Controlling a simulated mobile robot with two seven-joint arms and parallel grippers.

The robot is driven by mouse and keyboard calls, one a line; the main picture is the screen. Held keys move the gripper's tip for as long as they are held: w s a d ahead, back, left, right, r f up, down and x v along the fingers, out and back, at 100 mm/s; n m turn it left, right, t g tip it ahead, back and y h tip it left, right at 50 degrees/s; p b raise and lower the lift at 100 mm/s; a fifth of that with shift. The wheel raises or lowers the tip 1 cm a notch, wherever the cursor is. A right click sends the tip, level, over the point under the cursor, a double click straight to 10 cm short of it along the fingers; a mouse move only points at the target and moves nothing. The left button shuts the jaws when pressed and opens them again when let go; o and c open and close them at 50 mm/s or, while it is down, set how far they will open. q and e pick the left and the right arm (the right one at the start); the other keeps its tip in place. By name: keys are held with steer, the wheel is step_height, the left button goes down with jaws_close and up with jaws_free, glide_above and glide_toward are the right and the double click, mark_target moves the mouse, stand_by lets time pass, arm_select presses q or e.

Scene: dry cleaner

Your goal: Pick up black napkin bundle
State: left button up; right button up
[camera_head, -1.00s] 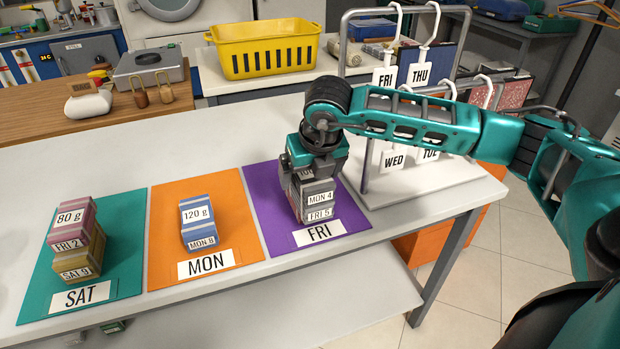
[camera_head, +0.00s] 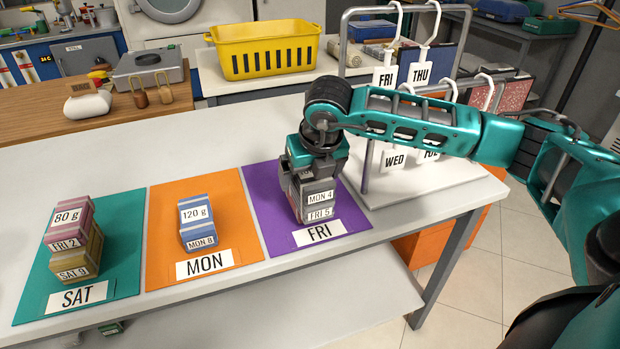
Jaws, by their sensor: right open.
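A dark grey to black napkin bundle labelled MON 4 (camera_head: 320,196) lies on top of a second bundle labelled FRI 5 (camera_head: 320,213). This stack stands on the purple FRI mat (camera_head: 262,196). My right gripper (camera_head: 312,186) points down over the stack, with its open fingers around or just beside the upper bundle. The gripper hides the stack's top and far side, so I cannot tell whether the fingers touch it. My left gripper is out of view.
A blue bundle labelled MON 8 (camera_head: 200,240) is on the orange mat (camera_head: 168,225). A pink FRI 2 bundle (camera_head: 68,228) sits on a yellow SAT 9 bundle (camera_head: 77,268) on the teal mat (camera_head: 118,285). A tag rack (camera_head: 368,165) stands close behind my right arm.

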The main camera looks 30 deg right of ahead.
steer(key=shift+c, duration=0.4)
steer(key=c, duration=1)
